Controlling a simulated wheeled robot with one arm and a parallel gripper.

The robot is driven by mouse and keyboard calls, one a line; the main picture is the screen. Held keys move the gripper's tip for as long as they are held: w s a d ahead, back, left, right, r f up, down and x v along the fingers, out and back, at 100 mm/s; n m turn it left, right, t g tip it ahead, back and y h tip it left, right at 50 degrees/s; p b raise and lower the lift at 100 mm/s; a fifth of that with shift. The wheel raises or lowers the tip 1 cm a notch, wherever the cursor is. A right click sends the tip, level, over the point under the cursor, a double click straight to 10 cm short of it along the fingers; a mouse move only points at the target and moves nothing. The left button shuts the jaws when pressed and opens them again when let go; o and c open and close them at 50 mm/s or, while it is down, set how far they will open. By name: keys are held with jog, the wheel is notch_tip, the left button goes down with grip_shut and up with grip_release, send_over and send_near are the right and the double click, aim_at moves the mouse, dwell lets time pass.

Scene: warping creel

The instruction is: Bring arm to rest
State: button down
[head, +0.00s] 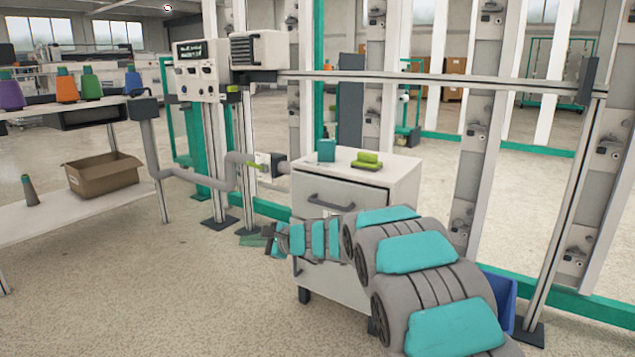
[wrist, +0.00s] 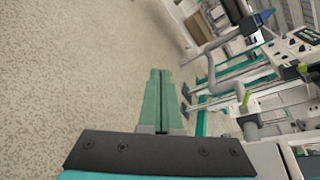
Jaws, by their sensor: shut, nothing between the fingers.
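My arm reaches in from the lower right in the head view, its grey and teal links lying in front of a white drawer cabinet (head: 330,185). My gripper (head: 268,240) is at the arm's left end, left of the cabinet and above the floor. In the wrist view its two green fingers (wrist: 160,100) lie side by side, shut with nothing between them. Speckled floor shows beyond the fingertips. The gripper touches nothing that I can see.
A green item (head: 367,160) and a teal box (head: 326,150) sit on the cabinet. A grey bent pipe (head: 205,180) and control panel (head: 203,75) stand left of it. A shelf (head: 60,215) at left holds a cardboard box (head: 102,175).

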jog(key=s+d+f+n+g+h, duration=0.25)
jog(key=s+d+n+h, duration=0.2)
jog(key=s+d, duration=1)
jog(key=s+d+f+n+g+h, duration=0.25)
jog(key=s+d+n+h, duration=0.35)
jog(key=s, duration=1.5)
jog(key=s+d+f+n+g+h, duration=0.2)
jog(key=s+d+n+g, duration=0.2)
jog(key=s+d, duration=1.1)
jog(key=s+a+r+p, duration=0.1)
jog(key=r+p, duration=0.6)
jog(key=s+a+r+p, duration=0.1)
jog(key=s+r+p, duration=0.1)
jog(key=r+p, duration=0.5)
jog(key=shift+s+a+r, duration=0.15)
jog(key=shift+s+a, duration=0.05)
jog(key=shift+a, duration=0.2)
